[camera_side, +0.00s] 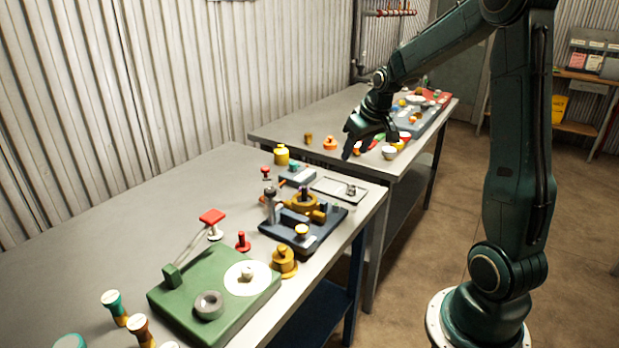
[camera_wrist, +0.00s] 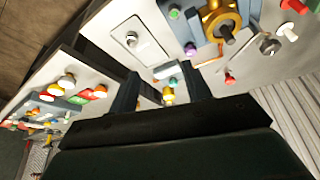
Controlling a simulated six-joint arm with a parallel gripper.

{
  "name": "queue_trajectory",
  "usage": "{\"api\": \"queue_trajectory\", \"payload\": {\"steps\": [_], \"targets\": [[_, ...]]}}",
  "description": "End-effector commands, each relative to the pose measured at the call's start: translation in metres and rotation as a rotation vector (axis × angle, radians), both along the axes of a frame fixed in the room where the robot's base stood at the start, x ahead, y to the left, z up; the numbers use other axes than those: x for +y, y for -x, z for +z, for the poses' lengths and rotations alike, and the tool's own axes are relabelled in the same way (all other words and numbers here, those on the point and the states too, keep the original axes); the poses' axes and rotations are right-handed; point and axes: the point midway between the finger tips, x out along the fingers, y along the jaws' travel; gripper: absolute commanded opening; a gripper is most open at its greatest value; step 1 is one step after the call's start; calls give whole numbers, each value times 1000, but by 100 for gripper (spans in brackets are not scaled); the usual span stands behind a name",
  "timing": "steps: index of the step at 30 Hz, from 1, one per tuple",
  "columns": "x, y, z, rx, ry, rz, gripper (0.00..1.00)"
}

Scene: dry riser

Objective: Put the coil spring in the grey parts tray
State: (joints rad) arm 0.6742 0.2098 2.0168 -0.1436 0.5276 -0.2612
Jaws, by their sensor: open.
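The grey parts tray (camera_side: 328,184) is a shallow, light rectangular tray near the right edge of the front table. It also shows in the wrist view (camera_wrist: 122,55). A small grey metallic piece (camera_side: 351,190) stands inside it toward one end and shows in the wrist view too (camera_wrist: 131,39). It looks like the coil spring, but its windings are too small to make out. My gripper (camera_side: 370,148) is open, raised above and beyond the tray near the gap between the tables. Its two fingers (camera_wrist: 160,90) are apart in the wrist view, with nothing held between them.
A dark blue fixture with a yellow valve (camera_side: 303,203) stands beside the tray. A green board (camera_side: 215,300) lies nearer. The far table (camera_side: 300,125) carries several coloured parts.

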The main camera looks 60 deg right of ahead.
Motion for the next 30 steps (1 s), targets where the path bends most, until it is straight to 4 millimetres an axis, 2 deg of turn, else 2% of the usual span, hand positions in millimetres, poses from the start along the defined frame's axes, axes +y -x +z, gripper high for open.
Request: {"api": "queue_trajectory", "payload": {"steps": [1,6,15,24,30], "targets": [[17,1,11,-6,6,19,49],[69,15,40,-15,15,70,49],[149,57,75,-35,24,153,49],[209,115,90,-61,21,233,49],[236,156,90,-80,13,283,49]]}}
